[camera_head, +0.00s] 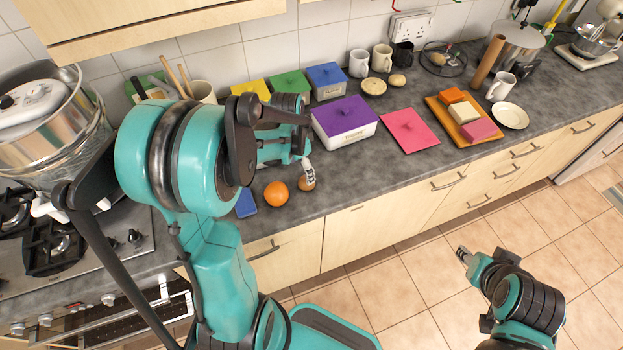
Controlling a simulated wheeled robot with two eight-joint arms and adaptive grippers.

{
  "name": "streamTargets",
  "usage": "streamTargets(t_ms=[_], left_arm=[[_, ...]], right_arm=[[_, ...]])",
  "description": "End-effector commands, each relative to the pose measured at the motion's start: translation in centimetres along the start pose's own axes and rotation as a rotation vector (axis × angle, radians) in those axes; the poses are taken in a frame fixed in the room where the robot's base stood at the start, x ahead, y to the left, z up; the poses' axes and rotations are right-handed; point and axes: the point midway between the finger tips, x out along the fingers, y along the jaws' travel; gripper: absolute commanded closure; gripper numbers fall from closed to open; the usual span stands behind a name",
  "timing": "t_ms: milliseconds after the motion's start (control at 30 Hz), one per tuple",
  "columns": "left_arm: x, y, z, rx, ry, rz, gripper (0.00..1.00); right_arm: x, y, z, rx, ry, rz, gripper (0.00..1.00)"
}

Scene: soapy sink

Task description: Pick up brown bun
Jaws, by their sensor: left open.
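A small round brown item that looks like the brown bun (306,185) lies on the grey counter near its front edge, just right of the orange. My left gripper (308,172) reaches over the counter with its fingertips right at this item and covers part of it. The gripper is open; I cannot tell whether a finger touches the item. My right gripper (463,255) hangs over the tiled floor at the lower right, away from the counter, and its jaws are too small to read.
An orange (276,194) and a blue item (246,204) lie close by. A purple-lidded box (345,121) stands behind the gripper, with a pink board (409,130) to its right. A wooden tray (441,108) holds several blocks. The stove (100,255) is at left.

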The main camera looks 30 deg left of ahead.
Motion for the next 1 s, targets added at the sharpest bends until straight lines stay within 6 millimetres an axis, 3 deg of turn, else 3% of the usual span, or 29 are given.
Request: streamTargets(t_ms=[400,733,933,1000], left_arm=[[5.9,0.6,-0.3,-0.001,0.001,-0.002,0.29],[6.5,0.6,-0.3,-0.001,0.001,-0.002,0.29],[6.5,0.6,-0.3,-0.001,0.002,-0.002,0.82],[6.5,0.6,-0.3,-0.002,0.002,-0.002,0.83]], right_arm=[[1.7,0.0,1.2,0.0,0.0,0.0,0.6],[1.7,0.0,1.2,0.0,0.0,0.0,0.6],[1.7,0.0,1.2,0.0,0.0,0.0,0.6],[1.7,0.0,1.2,0.0,0.0,0.0,0.6]])
